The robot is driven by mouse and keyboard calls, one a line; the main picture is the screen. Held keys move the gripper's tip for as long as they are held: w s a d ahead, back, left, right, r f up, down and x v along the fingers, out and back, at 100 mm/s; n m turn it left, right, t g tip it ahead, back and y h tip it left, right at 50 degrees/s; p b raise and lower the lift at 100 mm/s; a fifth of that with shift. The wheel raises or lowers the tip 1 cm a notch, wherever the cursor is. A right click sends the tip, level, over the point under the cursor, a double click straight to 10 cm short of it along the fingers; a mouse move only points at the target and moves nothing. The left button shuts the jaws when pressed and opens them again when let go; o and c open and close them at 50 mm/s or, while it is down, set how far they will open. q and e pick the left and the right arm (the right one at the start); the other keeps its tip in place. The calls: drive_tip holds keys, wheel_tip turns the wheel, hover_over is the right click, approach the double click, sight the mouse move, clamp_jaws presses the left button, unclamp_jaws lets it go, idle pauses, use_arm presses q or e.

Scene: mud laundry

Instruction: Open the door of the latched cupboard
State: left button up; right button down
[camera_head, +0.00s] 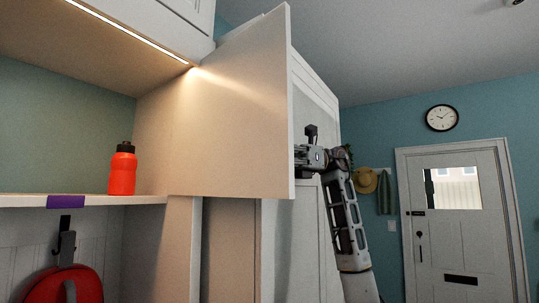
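A large white panel (225,135) stands out from the cupboards in the middle of the view. It looks like a cupboard door swung outward, its free edge toward me at the right. Its hinges, latch and handle do not show. My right gripper (298,157) is at the far side of this free edge, about halfway to two thirds down. Its fingertips are hidden behind the edge, so I cannot tell whether they touch the panel or are open or shut. My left gripper is not in view.
An orange bottle (122,172) stands on the white shelf (140,199) at left. A red bag (62,285) hangs below from a hook. White tall cupboard fronts (305,230) lie behind the panel. A hat (364,181) hangs near the white room door (462,240).

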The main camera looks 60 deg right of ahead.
drive_tip(key=shift+a, duration=0.1)
drive_tip(key=c, duration=1.5)
unclamp_jaws()
drive_tip(key=v, duration=1.2)
